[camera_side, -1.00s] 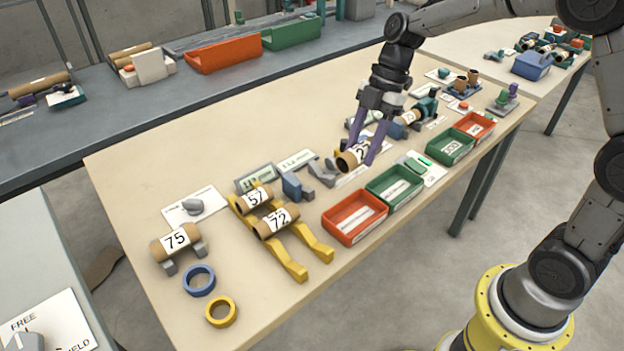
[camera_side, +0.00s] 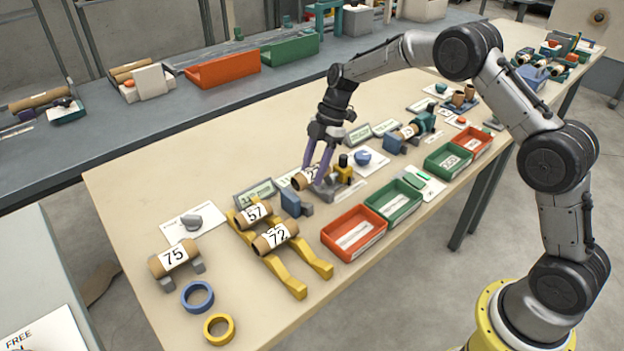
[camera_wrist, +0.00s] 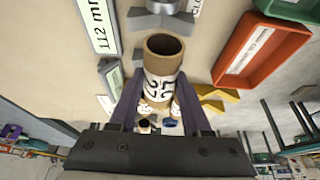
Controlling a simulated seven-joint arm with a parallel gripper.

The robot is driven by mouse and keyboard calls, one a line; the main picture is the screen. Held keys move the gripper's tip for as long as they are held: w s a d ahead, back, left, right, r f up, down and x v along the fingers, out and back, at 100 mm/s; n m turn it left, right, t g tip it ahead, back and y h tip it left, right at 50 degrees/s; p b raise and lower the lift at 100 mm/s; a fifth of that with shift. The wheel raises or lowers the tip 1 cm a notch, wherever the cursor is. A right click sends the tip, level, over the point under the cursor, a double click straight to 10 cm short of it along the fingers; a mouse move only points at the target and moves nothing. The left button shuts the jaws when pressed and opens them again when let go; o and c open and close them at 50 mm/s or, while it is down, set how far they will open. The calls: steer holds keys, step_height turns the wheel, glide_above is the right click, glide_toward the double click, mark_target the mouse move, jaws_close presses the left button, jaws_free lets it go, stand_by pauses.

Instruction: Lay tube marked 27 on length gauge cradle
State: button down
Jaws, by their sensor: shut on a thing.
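My gripper (camera_side: 315,170) is shut on a brown cardboard tube (camera_side: 299,181) with a white label. A "2" shows on the label in the side view; a finger covers the rest. In the wrist view the tube (camera_wrist: 163,50) sits between both purple fingers, open end up in the picture. In the wrist view a grey V-shaped piece (camera_wrist: 160,20) lies beyond the tube's end. The tube is at the gauge; I cannot tell whether it touches the cradle.
Tubes 57 (camera_side: 254,214) and 72 (camera_side: 274,237) lie on a yellow rack (camera_side: 290,277). Tube 75 (camera_side: 174,257) rests on grey supports. Red (camera_side: 353,246) and green (camera_side: 395,210) trays stand near the table edge.

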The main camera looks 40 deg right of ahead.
mark_target(312, 180)
steer(key=shift+w+f, duration=0.25)
steer(key=shift+f, duration=1.55)
steer(key=shift+f, duration=0.6)
steer(key=shift+c, duration=1.8)
jaws_free()
steer(key=v, duration=1.3)
steer(key=shift+a+r, duration=0.25)
